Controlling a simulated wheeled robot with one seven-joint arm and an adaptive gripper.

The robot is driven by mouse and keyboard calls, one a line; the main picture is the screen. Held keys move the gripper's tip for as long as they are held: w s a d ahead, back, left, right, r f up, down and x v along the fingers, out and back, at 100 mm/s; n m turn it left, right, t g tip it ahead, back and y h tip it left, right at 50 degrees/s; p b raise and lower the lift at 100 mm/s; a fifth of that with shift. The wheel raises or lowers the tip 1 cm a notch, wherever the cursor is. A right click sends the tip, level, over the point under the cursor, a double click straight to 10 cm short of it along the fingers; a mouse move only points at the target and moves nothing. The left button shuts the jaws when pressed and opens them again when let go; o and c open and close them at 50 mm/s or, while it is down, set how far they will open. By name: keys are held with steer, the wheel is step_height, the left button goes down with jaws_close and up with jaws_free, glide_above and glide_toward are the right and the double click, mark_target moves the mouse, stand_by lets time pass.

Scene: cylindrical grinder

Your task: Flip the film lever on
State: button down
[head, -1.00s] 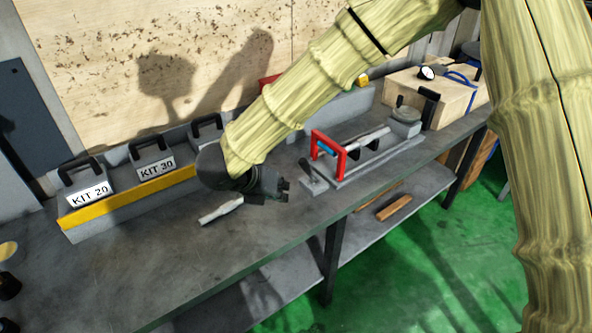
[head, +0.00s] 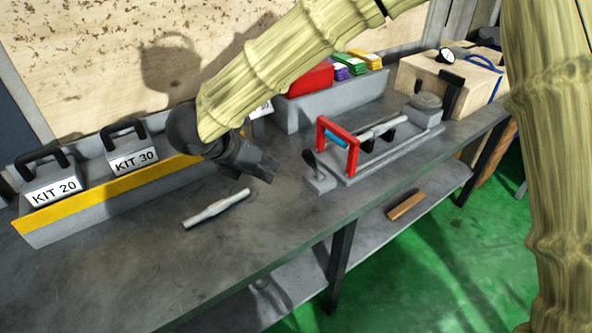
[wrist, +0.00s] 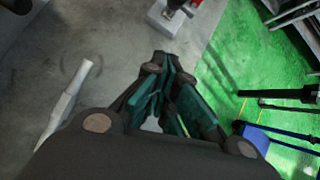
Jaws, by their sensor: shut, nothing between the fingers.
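A small black lever (head: 313,164) stands on a grey block (head: 320,182) at the left end of the miniature grinder on the bench; it is likely the film lever. In the wrist view the block (wrist: 170,18) and part of the dark lever (wrist: 181,5) show at the top edge. The grinder (head: 392,146) has a red frame (head: 339,139) just behind the lever. My gripper (head: 271,173) is shut and empty, left of the lever and apart from it. Its fingers (wrist: 170,108) point toward the lever's side in the wrist view.
A pale metal bar (head: 217,208) lies on the bench left of the grinder. Cases marked KIT 20 (head: 52,188) and KIT 30 (head: 133,158) stand in a yellow-edged tray (head: 110,203). A bin with colored boxes (head: 338,98) and a wooden crate (head: 452,85) stand behind.

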mark_target(313, 166)
steer(key=shift+w+d+f, duration=0.1)
steer(key=shift+d+f, duration=0.05)
steer(key=w+d+f+p, duration=0.3)
steer(key=w+d+f, duration=0.3)
steer(key=w, duration=0.1)
steer(key=shift+d, duration=0.2)
stand_by(0.5)
steer(key=shift+w, duration=0.1)
steer(key=shift+w+d+r+g+y+p, duration=0.1)
steer(key=shift+d+r+g+y+p, duration=0.15)
steer(key=shift+r+g+y+p, duration=0.1)
